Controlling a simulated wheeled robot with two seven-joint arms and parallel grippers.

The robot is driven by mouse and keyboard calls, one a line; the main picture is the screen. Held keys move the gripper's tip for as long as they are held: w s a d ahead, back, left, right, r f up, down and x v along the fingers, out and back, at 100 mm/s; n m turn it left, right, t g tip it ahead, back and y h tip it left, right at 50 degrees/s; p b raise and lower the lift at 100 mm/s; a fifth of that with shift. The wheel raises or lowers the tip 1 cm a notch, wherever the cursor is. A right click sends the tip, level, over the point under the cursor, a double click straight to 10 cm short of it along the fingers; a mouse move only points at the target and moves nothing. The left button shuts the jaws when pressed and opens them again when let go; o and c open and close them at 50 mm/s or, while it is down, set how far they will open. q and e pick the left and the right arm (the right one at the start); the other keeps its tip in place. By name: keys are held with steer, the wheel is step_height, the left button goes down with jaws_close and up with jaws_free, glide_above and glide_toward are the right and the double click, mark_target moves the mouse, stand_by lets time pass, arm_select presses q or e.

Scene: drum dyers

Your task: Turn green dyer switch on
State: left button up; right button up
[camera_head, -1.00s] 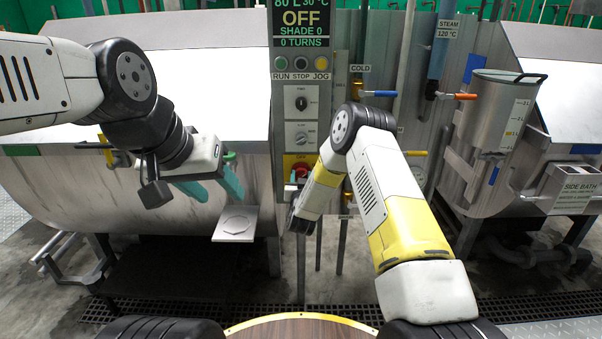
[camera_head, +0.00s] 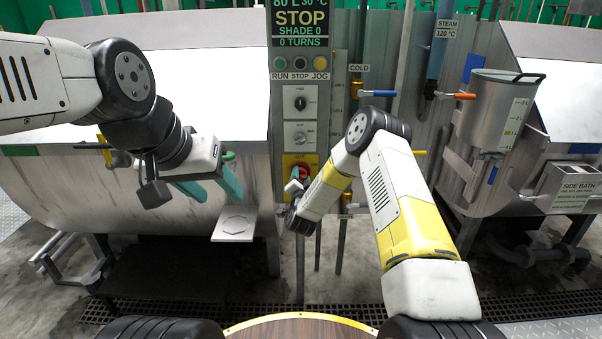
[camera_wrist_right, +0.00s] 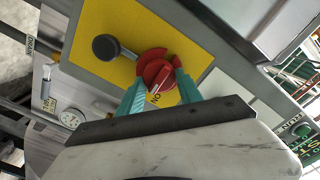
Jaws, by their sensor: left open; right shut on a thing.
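The dyer's control panel (camera_head: 284,120) stands in the middle of the head view, with a display (camera_head: 300,22) that reads STOP. A red rotary switch (camera_head: 299,172) on a yellow plate is low on this panel. In the right wrist view the red switch (camera_wrist_right: 156,75) sits between the teal fingers of my right gripper (camera_wrist_right: 158,90), which is shut on it. "ON" is printed beside the switch there. In the head view my right arm partly covers the switch. My left gripper (camera_head: 208,190) is open and empty in front of the dyer drum, left of the panel.
A steel side bath tank (camera_head: 497,110) and valves with blue (camera_head: 378,94) and orange handles stand at right.

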stand_by(0.5)
steer(key=o, duration=1.4)
steer(key=shift+c, duration=0.2)
steer(key=s, duration=0.7)
steer(key=shift+s, duration=0.4)
